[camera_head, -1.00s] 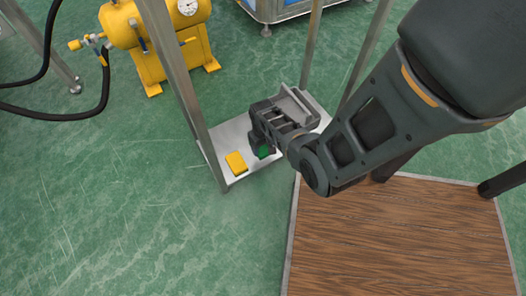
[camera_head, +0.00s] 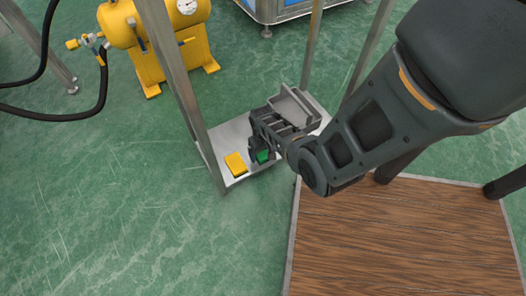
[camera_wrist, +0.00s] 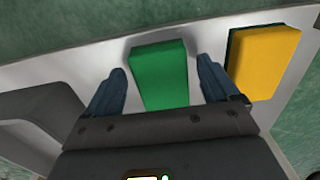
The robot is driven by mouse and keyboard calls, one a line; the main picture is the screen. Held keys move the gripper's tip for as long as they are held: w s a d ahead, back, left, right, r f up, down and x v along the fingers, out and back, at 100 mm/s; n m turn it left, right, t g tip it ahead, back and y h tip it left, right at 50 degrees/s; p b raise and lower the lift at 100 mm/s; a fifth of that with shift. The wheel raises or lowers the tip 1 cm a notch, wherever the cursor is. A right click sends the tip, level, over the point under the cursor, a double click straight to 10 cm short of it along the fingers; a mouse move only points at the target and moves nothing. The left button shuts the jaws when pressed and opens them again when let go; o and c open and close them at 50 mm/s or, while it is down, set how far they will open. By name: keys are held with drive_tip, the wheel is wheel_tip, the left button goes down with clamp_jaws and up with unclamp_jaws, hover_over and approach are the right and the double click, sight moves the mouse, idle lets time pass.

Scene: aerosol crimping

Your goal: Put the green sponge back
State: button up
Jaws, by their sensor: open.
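The green sponge (camera_wrist: 160,75) lies between the two open fingers of my gripper (camera_wrist: 163,85) in the wrist view, with a gap on each side. It also shows in the head view (camera_head: 262,156), partly hidden by my gripper (camera_head: 258,150). The sponge appears to rest on the low white shelf (camera_head: 232,130) of a metal stand. Whether it touches the shelf is hard to tell.
A yellow sponge (camera_head: 235,164) lies on the same shelf, close to my gripper; in the wrist view it (camera_wrist: 263,62) is just right of the right finger. Metal posts (camera_head: 186,85) rise around the shelf. A wooden tabletop (camera_head: 400,240) is at the lower right.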

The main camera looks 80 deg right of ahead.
sight(263, 154)
wheel_tip(263, 154, up, 12)
drive_tip(key=p, duration=0.7)
drive_tip(key=s+a+r+n+t+h, duration=0.1)
drive_tip(key=a+r+n+t+h, duration=0.2)
drive_tip(key=a, duration=0.7)
drive_tip(key=s+a+r+n+t, duration=0.1)
drive_tip(key=a+r+n+t, duration=0.3)
drive_tip(key=a, duration=0.6)
drive_tip(key=s+a+r+n+t+y, duration=0.1)
drive_tip(key=s+a+r+t, duration=0.1)
drive_tip(key=r, duration=0.9)
drive_tip(key=s+a+r+n+t+y, duration=0.1)
drive_tip(key=a+r, duration=0.4)
drive_tip(key=r, duration=0.7)
drive_tip(key=s+a+r+n+t+y, duration=0.1)
drive_tip(key=s+a+r+t, duration=0.2)
drive_tip(key=r, duration=0.8)
drive_tip(key=shift+s+a+r+t, duration=0.4)
drive_tip(key=shift+s+t, duration=0.1)
drive_tip(key=shift+t, duration=0.5)
drive_tip(key=shift+r, duration=0.1)
wheel_tip(263, 154, up, 25)
drive_tip(key=p, duration=2.5)
drive_tip(key=shift+r, duration=0.1)
